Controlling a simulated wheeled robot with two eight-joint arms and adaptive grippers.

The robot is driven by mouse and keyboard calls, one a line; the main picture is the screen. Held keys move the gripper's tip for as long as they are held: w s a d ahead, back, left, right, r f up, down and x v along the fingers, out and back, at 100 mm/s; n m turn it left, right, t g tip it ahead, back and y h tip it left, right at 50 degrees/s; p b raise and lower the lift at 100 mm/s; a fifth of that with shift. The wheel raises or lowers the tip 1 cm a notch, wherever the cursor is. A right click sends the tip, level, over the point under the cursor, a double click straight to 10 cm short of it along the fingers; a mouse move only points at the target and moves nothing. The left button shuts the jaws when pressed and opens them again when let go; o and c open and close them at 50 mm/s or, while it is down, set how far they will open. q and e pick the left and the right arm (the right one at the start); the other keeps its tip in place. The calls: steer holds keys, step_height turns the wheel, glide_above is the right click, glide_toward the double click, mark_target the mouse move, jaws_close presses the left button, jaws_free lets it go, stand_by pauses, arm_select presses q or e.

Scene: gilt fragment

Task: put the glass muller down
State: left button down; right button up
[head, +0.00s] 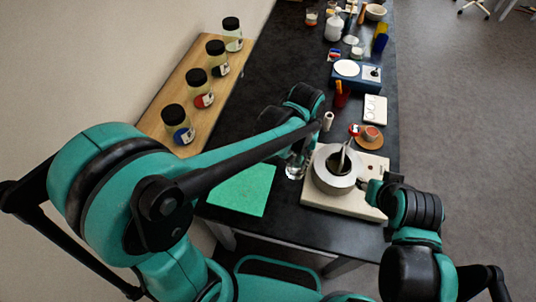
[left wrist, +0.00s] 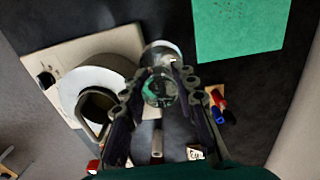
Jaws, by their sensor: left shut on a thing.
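The clear glass muller (head: 295,171) is upright or nearly so in my left gripper (head: 300,152), between the green mat (head: 242,190) and the hot plate. In the left wrist view the muller (left wrist: 158,91) sits between the fingertips of my left gripper (left wrist: 157,86), which is shut on it. Its round glass foot shows beyond the fingertips, over the black bench top, with the mat (left wrist: 240,30) apart from it. I cannot tell whether the foot touches the bench. My right arm is at the right, by the hot plate; its fingers are not clear.
A cream hot plate (head: 345,202) with a grey ring-shaped pot (head: 321,178) stands close to the muller's right. A wooden shelf (head: 172,96) with several dark-lidded jars runs along the left. A blue scale (head: 358,80) stands farther back.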

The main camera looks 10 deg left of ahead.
arm_select(q)
steer(key=shift+w+a+f, duration=0.15)
steer(key=shift+a, duration=0.15)
steer(key=shift+w+a+f+b, duration=0.45)
steer(key=shift+a+f+b, duration=0.2)
steer(key=shift+a+f, duration=1.15)
steer(key=shift+w+a+f+b, duration=0.5)
steer(key=shift+a+f+b, duration=0.15)
steer(key=shift+a+f, duration=1.1)
steer(key=shift+w+a+f+b, duration=0.45)
steer(key=shift+a+f+b, duration=0.2)
steer(key=shift+a+f, duration=1.15)
steer(key=shift+s, duration=0.1)
steer(key=shift+f, duration=0.1)
steer(key=c, duration=1.2)
jaws_free()
